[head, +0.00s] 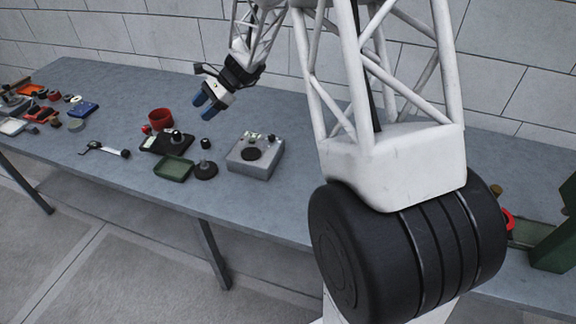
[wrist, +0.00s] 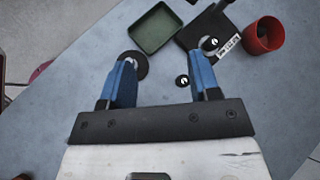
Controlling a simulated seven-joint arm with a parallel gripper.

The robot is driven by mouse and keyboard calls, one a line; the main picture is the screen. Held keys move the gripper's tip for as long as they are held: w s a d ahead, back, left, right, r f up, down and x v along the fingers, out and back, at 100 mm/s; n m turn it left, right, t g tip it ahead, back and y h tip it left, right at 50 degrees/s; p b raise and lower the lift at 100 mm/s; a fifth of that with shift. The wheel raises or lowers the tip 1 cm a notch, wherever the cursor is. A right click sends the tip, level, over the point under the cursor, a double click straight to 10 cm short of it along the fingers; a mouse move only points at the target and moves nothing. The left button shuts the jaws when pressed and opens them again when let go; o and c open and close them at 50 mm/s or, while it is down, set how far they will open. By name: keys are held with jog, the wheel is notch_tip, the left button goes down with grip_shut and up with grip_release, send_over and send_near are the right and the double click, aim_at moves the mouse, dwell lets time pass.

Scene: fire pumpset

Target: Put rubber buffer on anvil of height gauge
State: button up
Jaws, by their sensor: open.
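A small black cylinder with a pale centre on top, apparently the rubber buffer (head: 207,143), stands on the table. It also shows in the wrist view (wrist: 181,82), between the fingers' lines and nearer the right finger. A black flat base with a round knob and a white label (head: 151,144) lies beside it; in the wrist view (wrist: 190,37) it is past the right fingertip. A black disc with a short post (head: 206,171) stands in front; I cannot tell which is the height gauge. My gripper (head: 203,107) is open and empty, above the table with blue fingers pointing down.
A green tray (head: 174,169) and a red cup (head: 161,118) stand close by. A grey box with a black disc (head: 254,157) stands to the right. A caliper-like tool (head: 103,149) and several small parts lie left. Bare table lies around the group.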

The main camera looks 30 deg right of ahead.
jog(key=s+r+n+h, duration=0.35)
jog(key=s+r, duration=0.35)
jog(key=s, duration=0.6)
jog(key=s+d+r+n+h, duration=0.1)
jog(key=s+d+n+h, duration=0.1)
jog(key=s, duration=0.8)
jog(key=s+d+r+n+t+h, duration=0.1)
jog(key=s+n, duration=0.4)
jog(key=s, duration=0.6)
jog(key=s+d+r+n+t+h, duration=0.1)
jog(key=s+d+r+n+h, duration=0.2)
jog(key=s, duration=0.8)
jog(key=shift+r+n+h, duration=0.25)
jog(key=shift+n+h, duration=0.4)
jog(key=shift+h, duration=0.1)
